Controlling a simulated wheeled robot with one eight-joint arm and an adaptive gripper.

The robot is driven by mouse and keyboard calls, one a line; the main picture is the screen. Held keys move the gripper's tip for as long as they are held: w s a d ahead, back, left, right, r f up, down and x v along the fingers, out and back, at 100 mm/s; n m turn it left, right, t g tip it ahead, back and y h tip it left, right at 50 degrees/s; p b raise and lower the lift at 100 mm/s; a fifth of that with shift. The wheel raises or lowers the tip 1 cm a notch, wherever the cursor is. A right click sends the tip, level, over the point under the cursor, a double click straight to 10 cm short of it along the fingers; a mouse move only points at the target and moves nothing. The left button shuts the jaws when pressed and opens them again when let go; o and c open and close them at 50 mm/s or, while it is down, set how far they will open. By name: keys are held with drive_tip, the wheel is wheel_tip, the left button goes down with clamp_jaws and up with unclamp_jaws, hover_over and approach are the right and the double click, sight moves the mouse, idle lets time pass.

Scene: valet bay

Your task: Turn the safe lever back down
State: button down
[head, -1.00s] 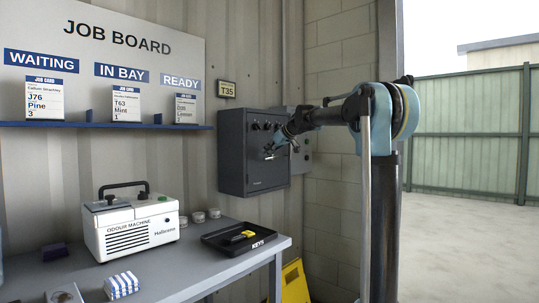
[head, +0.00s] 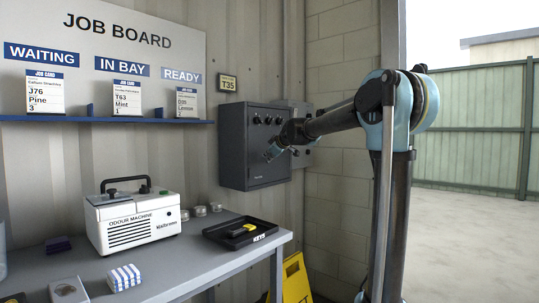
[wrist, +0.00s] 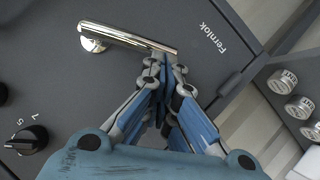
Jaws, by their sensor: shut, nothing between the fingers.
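The dark grey safe (head: 235,150) hangs on the wall, with a row of black knobs along its upper front. Its chrome lever (wrist: 128,38) shows in the wrist view, running from a round pivot at the left to a free end at the right. In the head view my gripper hides most of the lever. My gripper (head: 271,155) is in front of the safe door. In the wrist view its blue fingers (wrist: 168,72) are together and empty, with their tips close to the lever's free end. I cannot tell whether they touch it.
A bench (head: 190,275) stands below, left of the safe, with an odour machine (head: 133,221), a black key tray (head: 222,236) and a striped block (head: 123,278). A yellow sign (head: 297,280) is by the bench's right end. A grey panel (head: 302,150) adjoins the safe's right side.

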drive_tip(key=w+d+f+n+t, duration=0.3)
drive_tip(key=w+f+n+t, duration=0.1)
drive_tip(key=f+n+t, duration=0.2)
drive_tip(key=shift+w+d+f+n+t+h, duration=0.2)
drive_tip(key=shift+d+f+n+t+h, duration=0.15)
drive_tip(key=shift+f+n, duration=0.45)
idle(0.4)
